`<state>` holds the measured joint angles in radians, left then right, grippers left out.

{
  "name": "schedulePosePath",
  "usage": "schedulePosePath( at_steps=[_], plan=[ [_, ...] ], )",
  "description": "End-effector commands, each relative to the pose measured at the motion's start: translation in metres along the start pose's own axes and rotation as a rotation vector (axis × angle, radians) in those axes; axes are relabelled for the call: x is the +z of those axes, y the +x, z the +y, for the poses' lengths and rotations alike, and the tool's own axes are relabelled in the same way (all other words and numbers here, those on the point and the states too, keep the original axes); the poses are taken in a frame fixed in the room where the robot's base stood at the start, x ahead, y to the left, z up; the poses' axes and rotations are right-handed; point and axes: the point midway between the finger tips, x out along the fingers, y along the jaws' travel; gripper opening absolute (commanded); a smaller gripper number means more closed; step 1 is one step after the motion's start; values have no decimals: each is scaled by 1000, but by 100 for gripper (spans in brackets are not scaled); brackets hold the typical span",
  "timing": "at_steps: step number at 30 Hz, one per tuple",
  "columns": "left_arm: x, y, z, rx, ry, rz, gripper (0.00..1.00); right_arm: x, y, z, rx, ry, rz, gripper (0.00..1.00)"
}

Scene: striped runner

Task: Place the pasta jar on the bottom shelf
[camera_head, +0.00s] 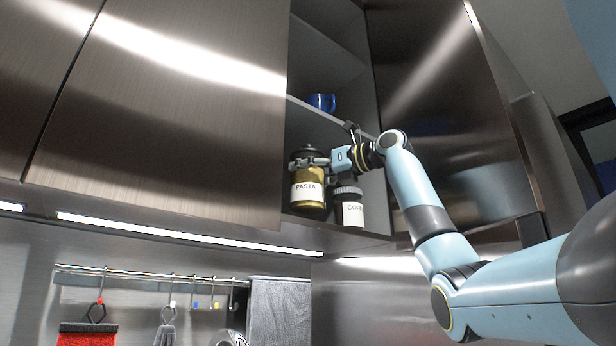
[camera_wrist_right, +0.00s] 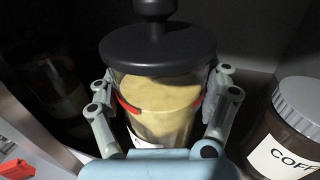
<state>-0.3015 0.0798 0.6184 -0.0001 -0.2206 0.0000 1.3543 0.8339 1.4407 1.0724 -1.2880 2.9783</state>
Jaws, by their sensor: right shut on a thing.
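The pasta jar (camera_head: 309,190), with a black knobbed lid, yellowish contents and a white PASTA label, is upright in the open wall cabinet, at the level of its bottom shelf (camera_head: 340,229). My right gripper (camera_head: 312,163) is shut on it just below the lid. In the right wrist view, the jar (camera_wrist_right: 162,100) stands between the two fingers (camera_wrist_right: 160,105). I cannot tell whether its base touches the shelf. My left gripper is not in view.
A coffee jar (camera_head: 350,208) stands close to the right of the pasta jar; it also shows in the wrist view (camera_wrist_right: 290,130). A blue mug (camera_head: 322,102) sits on the shelf above. The open cabinet door (camera_head: 440,110) is to the right. A utensil rail (camera_head: 150,272) hangs below.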

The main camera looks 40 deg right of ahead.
Motion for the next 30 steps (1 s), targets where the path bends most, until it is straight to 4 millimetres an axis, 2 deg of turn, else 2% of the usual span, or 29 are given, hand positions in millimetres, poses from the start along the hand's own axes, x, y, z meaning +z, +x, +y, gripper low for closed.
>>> schedulePosePath(
  at_steps=[1,3,6,18,19,23,30],
  plan=[
    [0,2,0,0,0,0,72,-13,0,-1,-3,-2,5,22],
    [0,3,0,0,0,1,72,-22,0,-1,-2,-2,5,22],
    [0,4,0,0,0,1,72,-30,-1,0,-1,-2,2,22],
    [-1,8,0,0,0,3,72,-34,-1,0,0,0,0,22],
    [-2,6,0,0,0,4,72,-34,0,0,0,1,4,83],
    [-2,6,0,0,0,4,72,-34,0,0,0,1,4,100],
    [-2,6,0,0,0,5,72,-33,0,0,0,0,4,100]
  ],
)
